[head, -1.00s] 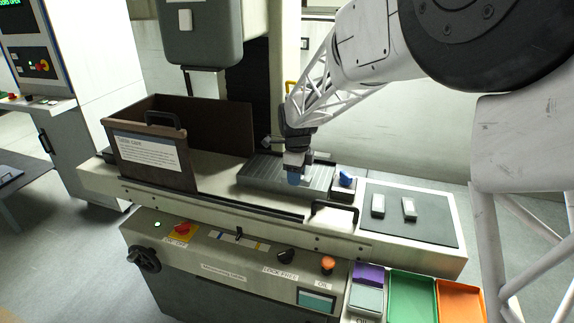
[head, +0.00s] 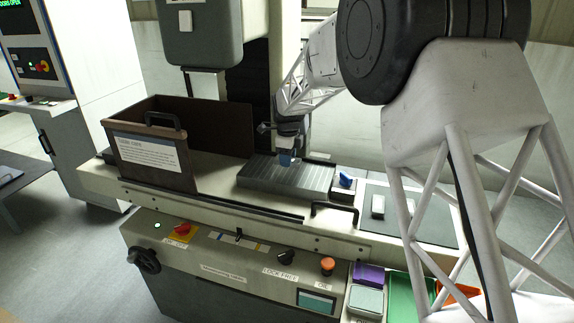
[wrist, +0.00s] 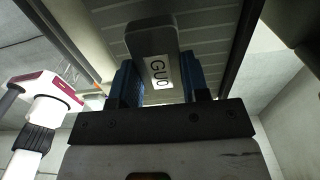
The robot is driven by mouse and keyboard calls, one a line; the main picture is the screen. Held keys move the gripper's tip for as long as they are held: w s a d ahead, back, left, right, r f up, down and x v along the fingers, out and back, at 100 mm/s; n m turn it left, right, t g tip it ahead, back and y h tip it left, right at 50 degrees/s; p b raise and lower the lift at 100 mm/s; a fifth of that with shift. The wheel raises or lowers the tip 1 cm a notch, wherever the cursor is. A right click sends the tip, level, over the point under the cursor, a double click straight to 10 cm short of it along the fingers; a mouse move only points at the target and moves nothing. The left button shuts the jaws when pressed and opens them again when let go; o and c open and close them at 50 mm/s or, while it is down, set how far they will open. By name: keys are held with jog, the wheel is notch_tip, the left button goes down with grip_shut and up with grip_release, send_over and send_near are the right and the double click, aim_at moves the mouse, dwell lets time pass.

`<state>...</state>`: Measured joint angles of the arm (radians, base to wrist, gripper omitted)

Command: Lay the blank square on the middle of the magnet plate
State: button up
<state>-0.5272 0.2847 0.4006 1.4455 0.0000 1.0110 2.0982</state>
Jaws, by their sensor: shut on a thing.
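My gripper (head: 286,158) is over the far half of the grey, ribbed magnet plate (head: 272,180) in the head view. In the wrist view its two blue fingers (wrist: 158,72) are shut on the blank (wrist: 150,38), a grey block with a white label on its near end. The blank's long side runs across the lines of the plate (wrist: 203,40) behind it. The head view hides the blank behind the fingers. I cannot tell whether it touches the plate.
A brown guard (head: 150,165) with a black handle stands left of the plate. Coloured trays are at the front right.

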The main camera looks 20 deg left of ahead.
aim_at(287, 171)
jog(key=shift+w+a, duration=0.3)
jog(key=shift+w, duration=0.3)
jog(key=shift+f, duration=1.75)
jog(key=shift+f, duration=0.15)
jog(key=o, duration=1.3)
jog(key=shift+c, duration=0.2)
notch_tip(287, 171, up, 12)
jog(key=shift+f, duration=0.1)
jog(key=shift+r, duration=0.25)
